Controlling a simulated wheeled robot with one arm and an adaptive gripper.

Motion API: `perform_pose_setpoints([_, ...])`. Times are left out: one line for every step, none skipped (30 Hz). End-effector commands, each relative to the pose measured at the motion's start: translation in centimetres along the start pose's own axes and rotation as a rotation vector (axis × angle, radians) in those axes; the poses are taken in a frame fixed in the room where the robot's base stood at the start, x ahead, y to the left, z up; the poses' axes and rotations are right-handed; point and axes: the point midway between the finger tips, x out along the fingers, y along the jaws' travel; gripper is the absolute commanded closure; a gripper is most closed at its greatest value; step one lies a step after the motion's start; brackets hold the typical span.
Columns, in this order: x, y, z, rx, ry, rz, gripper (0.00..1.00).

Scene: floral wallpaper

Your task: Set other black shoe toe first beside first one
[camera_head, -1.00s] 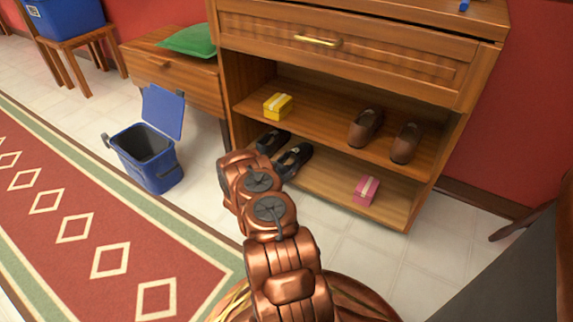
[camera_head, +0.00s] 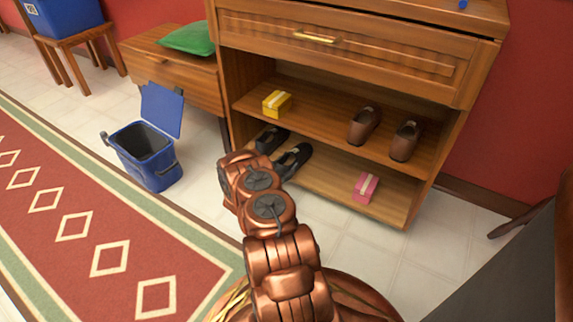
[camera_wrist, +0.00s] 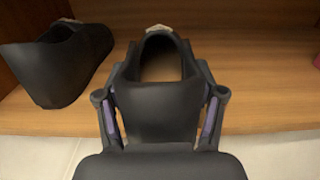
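Two black shoes are side by side on the lower shelf, toes pointing inward. The left black shoe (camera_head: 271,138) stands apart from my gripper; it also shows at the left of the wrist view (camera_wrist: 55,62). The right black shoe (camera_head: 293,160) has its heel towards me and shows in the middle of the wrist view (camera_wrist: 158,105). My gripper (camera_wrist: 160,118) has its fingers against both sides of this shoe's heel and appears shut on it. A narrow gap separates the two shoes. My arm hides the fingers in the head view.
A pink box (camera_head: 366,187) lies on the lower shelf to the right, with bare shelf between. Above are a yellow box (camera_head: 277,103) and brown shoes (camera_head: 363,126). The cabinet's side wall is close left of the shoes. A blue bin (camera_head: 146,155) stands on the floor.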

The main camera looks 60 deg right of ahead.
Motion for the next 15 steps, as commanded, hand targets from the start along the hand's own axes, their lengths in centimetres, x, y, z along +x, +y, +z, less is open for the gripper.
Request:
perform_pose_setpoints([0.02, 0.02, 0.07, 0.001, -0.001, 0.000, 0.25])
perform_pose_setpoints([0.02, 0.02, 0.06, 0.001, -0.001, 0.000, 0.21])
perform_pose_setpoints([0.02, 0.02, 0.06, 0.001, 0.000, 0.000, 0.17])
perform_pose_setpoints([0.01, 0.02, 0.06, 0.001, 0.000, 0.000, 0.14])
perform_pose_setpoints([0.01, 0.02, 0.05, 0.001, 0.000, 0.000, 0.11])
perform_pose_setpoints([0.01, 0.02, 0.05, 0.001, 0.000, 0.000, 0.07])
perform_pose_setpoints([0.01, 0.03, 0.05, 0.001, 0.000, 0.000, 0.05])
perform_pose_setpoints([0.01, 0.03, 0.05, 0.001, 0.000, 0.000, 0.05])
perform_pose_setpoints([0.01, 0.02, 0.04, 0.001, 0.000, 0.000, 0.05])
perform_pose_setpoints([0.01, 0.02, 0.04, 0.001, 0.000, 0.000, 0.05])
perform_pose_setpoints([0.01, 0.03, 0.04, 0.001, 0.000, 0.000, 0.05])
perform_pose_setpoints([0.01, 0.03, 0.04, 0.001, 0.000, 0.000, 0.05])
perform_pose_setpoints([0.01, 0.03, 0.04, 0.001, 0.000, 0.000, 0.05])
perform_pose_setpoints([0.01, 0.03, 0.04, 0.001, 0.000, 0.000, 0.05])
perform_pose_setpoints([0.01, 0.02, 0.02, 0.001, 0.000, 0.000, 0.05])
